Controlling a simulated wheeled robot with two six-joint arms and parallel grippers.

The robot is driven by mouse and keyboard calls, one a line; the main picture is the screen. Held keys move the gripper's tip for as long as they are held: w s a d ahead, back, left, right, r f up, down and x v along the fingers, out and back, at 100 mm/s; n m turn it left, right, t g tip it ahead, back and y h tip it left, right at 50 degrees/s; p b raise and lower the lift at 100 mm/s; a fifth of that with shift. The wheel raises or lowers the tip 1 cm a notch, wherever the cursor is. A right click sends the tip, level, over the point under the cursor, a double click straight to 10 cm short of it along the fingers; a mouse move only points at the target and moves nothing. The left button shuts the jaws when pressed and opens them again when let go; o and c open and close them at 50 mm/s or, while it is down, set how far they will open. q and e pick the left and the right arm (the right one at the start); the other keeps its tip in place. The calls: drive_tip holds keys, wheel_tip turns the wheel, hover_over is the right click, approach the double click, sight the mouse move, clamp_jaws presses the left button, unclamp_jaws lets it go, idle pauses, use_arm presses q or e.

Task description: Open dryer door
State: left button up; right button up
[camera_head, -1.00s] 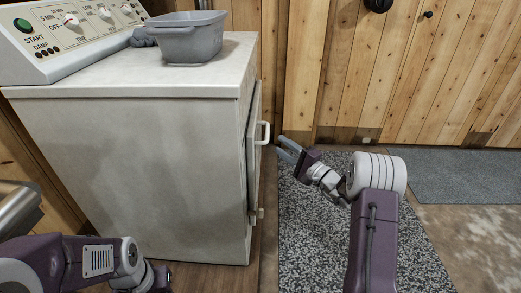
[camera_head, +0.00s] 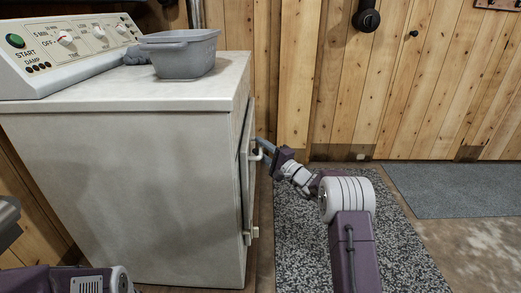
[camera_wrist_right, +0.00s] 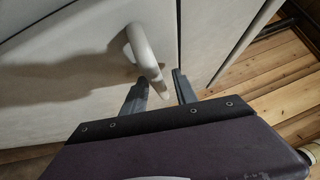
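The dryer (camera_head: 130,190) stands at the left, a white box with a control panel on top. Its door (camera_head: 245,175) is on the right side, seen nearly edge-on, and looks shut. The white door handle (camera_head: 256,155) sticks out from it and also shows in the right wrist view (camera_wrist_right: 143,52). My right gripper (camera_head: 262,146) is open at the handle. In the wrist view its two fingers (camera_wrist_right: 159,76) point at the door, with the handle's lower end between them; I cannot tell whether they touch it. My left gripper is out of view.
A grey tub (camera_head: 183,60) and a dark cloth (camera_head: 138,56) lie on the dryer top. A speckled rug (camera_head: 300,245) covers the floor right of the dryer, with a grey mat (camera_head: 455,188) beyond. A plank wall (camera_head: 375,90) stands behind. My left arm is at the lower left.

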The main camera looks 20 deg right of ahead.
clamp_jaws()
idle(1.2)
